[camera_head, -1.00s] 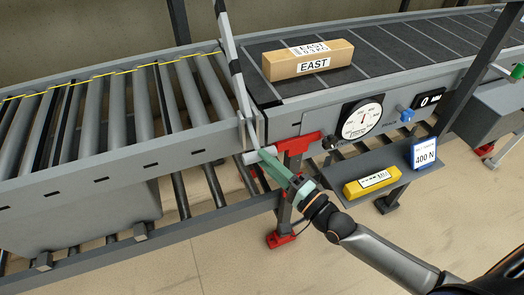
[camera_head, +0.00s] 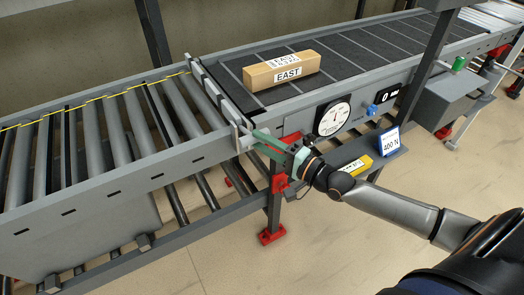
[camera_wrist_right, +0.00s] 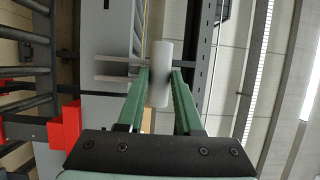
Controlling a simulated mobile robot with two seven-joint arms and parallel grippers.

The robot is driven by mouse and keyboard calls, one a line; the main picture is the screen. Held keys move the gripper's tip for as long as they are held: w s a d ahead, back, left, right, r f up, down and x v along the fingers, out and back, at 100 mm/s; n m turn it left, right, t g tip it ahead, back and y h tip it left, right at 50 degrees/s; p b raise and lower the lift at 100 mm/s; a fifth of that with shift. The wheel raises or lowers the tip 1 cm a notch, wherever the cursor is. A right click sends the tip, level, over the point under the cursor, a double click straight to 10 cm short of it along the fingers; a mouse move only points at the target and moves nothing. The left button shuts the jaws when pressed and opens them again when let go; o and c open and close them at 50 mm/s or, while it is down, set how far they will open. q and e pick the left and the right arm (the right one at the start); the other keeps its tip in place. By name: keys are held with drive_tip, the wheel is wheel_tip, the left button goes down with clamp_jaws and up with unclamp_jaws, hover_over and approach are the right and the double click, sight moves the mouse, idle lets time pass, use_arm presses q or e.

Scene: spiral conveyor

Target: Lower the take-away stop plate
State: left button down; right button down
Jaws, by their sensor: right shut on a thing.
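The take-away stop plate (camera_head: 214,90) is a thin grey plate running across the conveyor, between the rollers and the dark belt. It sits low, close to the top of the side rails. Its pale round handle (camera_head: 245,143) is at the near rail, and it shows in the wrist view as a light cylinder (camera_wrist_right: 161,75). My right gripper (camera_head: 259,140) has its green fingers shut on this handle, one on each side of it. The fingers cover part of the handle in the head view. My left gripper is not in view.
A cardboard box marked EAST (camera_head: 283,70) lies on the belt (camera_head: 330,55), behind the plate. A round dial (camera_head: 333,119) and a 400 N sign (camera_head: 389,141) are right of my gripper. A yellow block (camera_head: 358,166) lies on the shelf, partly behind my arm. The rollers (camera_head: 110,125) are empty.

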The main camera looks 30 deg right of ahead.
drive_tip(key=shift+w+d+r+t+p, duration=0.15)
drive_tip(key=shift+w+r, duration=0.1)
drive_tip(key=shift+r, duration=0.45)
drive_tip(key=shift+w+r+t+p, duration=0.15)
drive_tip(key=shift+w+r, duration=0.05)
drive_tip(key=shift+r, duration=0.5)
drive_tip(key=c, duration=1)
unclamp_jaws()
drive_tip(key=shift+o, duration=0.7)
drive_tip(key=shift+w, duration=0.15)
drive_tip(key=shift+f, duration=0.1)
drive_tip(key=v, duration=1.2)
drive_tip(key=shift+s+f, duration=0.35)
drive_tip(key=shift+s, duration=0.05)
